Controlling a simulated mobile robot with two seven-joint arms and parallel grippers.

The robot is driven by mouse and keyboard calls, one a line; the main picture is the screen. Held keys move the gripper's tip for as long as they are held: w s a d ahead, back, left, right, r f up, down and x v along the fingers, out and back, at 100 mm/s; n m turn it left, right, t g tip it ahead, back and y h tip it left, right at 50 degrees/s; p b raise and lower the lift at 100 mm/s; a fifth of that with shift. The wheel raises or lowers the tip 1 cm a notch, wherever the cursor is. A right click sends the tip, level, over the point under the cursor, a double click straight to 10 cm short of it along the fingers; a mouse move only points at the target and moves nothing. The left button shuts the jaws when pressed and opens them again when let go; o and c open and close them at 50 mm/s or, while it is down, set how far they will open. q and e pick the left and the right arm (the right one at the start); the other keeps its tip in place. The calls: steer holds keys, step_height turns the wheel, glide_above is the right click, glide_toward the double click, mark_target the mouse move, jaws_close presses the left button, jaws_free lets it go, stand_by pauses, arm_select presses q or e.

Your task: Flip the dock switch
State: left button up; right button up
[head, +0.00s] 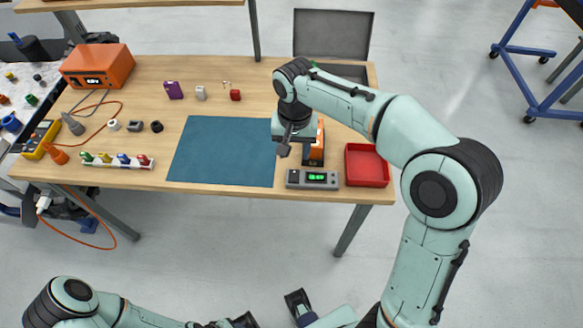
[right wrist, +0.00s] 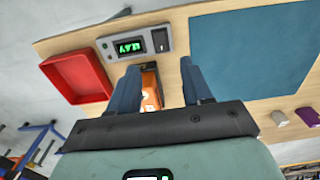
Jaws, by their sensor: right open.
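The dock (head: 293,178) is a grey box with a lit green display at the table's front edge. In the right wrist view the dock (right wrist: 106,44) shows a dark switch (right wrist: 160,40) beside its display. An orange and black carrier (head: 316,148) stands just behind it. My right gripper (head: 291,147) is above the table beside the carrier, open and empty. In the right wrist view its fingers (right wrist: 160,88) are spread, with the orange carrier (right wrist: 150,92) seen between them and the dock beyond.
A red tray (head: 367,184) is right of the dock, a blue mat (head: 222,152) left. An open grey case (head: 333,34) stands behind. Small blocks, an orange device (head: 98,67), cables and a rack of coloured pieces (head: 118,162) occupy the left side.

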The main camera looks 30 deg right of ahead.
mark_target(294, 178)
step_height(294, 178, down, 11)
steer(key=shift+f+b, duration=0.1)
steer(key=shift+b, duration=0.65)
arm_select(q)
steer(key=shift+s+f, duration=0.25)
steer(key=shift+f, duration=0.6)
